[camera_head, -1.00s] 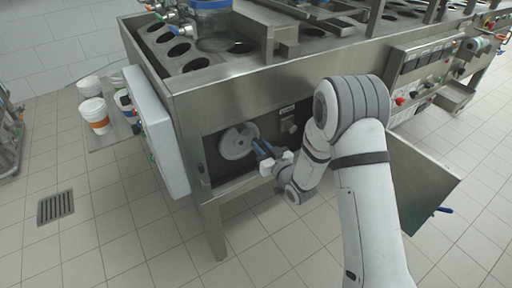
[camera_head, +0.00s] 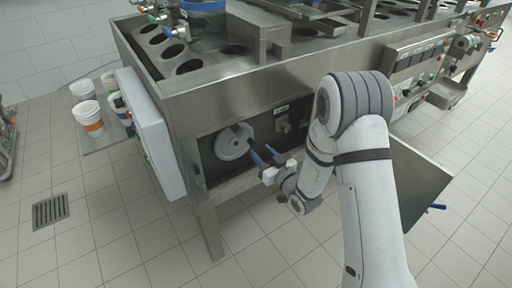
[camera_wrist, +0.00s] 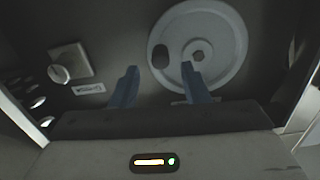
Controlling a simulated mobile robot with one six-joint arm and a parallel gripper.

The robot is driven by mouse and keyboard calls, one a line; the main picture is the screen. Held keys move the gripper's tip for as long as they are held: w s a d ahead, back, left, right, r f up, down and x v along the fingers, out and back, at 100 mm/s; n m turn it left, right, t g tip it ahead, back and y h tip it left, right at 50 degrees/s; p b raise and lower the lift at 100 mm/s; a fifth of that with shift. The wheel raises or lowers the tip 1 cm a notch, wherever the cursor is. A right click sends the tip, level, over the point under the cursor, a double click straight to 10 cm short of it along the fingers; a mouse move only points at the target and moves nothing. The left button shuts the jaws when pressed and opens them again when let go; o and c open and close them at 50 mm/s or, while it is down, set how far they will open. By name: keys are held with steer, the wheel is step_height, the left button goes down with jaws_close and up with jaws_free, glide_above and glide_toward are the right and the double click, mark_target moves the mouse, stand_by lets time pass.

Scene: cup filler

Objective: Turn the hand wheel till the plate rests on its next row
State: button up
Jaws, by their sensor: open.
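The hand wheel (camera_head: 230,148) is a pale grey disc inside the open bay in the machine's front. In the wrist view the wheel (camera_wrist: 222,62) shows a central hub and a dark oval handle (camera_wrist: 160,58) left of the hub. My gripper (camera_head: 263,154) is open and empty, in front of the bay and to the right of the wheel. In the wrist view its two blue fingers (camera_wrist: 159,76) point at the wheel, apart, with the handle between their lines. I cannot tell how far the tips are from the handle. I cannot make out which plate the wheel moves.
A small knob (camera_wrist: 59,72) on a square mount sits beside the wheel. A white control box (camera_head: 151,135) hangs at the machine's left corner. Cups (camera_head: 88,117) stand on a side shelf. An open panel (camera_head: 417,179) hangs low at right. The floor in front is clear.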

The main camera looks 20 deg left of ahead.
steer(key=shift+v, duration=1.9)
